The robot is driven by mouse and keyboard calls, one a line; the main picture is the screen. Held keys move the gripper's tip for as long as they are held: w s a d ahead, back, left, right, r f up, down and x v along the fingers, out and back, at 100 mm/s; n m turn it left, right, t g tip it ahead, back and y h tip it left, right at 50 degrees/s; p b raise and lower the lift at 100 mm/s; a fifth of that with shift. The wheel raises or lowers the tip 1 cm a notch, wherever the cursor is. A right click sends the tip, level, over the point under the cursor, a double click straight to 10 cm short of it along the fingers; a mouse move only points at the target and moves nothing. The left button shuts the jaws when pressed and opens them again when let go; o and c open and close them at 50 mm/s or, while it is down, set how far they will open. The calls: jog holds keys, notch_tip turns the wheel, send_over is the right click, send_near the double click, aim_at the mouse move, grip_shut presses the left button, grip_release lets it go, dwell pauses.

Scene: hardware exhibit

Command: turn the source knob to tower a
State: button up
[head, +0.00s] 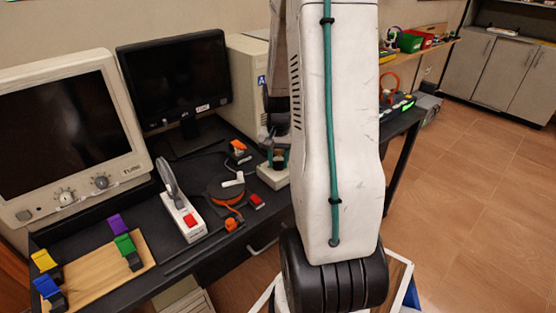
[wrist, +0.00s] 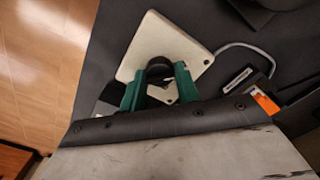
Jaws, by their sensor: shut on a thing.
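The source knob (wrist: 159,67) is a dark round knob on a pale switch box (wrist: 150,35). In the wrist view my gripper's green fingers (wrist: 158,80) stand on either side of the knob, shut on it. In the head view the pale box (head: 268,180) sits at the right of the dark desk, with my gripper (head: 275,160) over it. My arm and gripper hide much of the box there. The knob's pointer and any position markings cannot be made out. A beige tower (head: 248,75) with a blue "A" label stands behind the box.
A black monitor (head: 178,85) and a beige CRT (head: 70,130) stand to the left. A white switch unit (head: 181,215), an orange-and-dark round item (head: 226,188) and a wooden board (head: 95,270) with coloured clips lie on the desk. Open floor lies right.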

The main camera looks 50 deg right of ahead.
aim_at(278, 161)
jog(key=shift+w, duration=0.1)
jog(key=o, duration=1)
jog(key=shift+c, duration=0.2)
notch_tip(278, 161, up, 8)
jog(key=shift+f, duration=0.1)
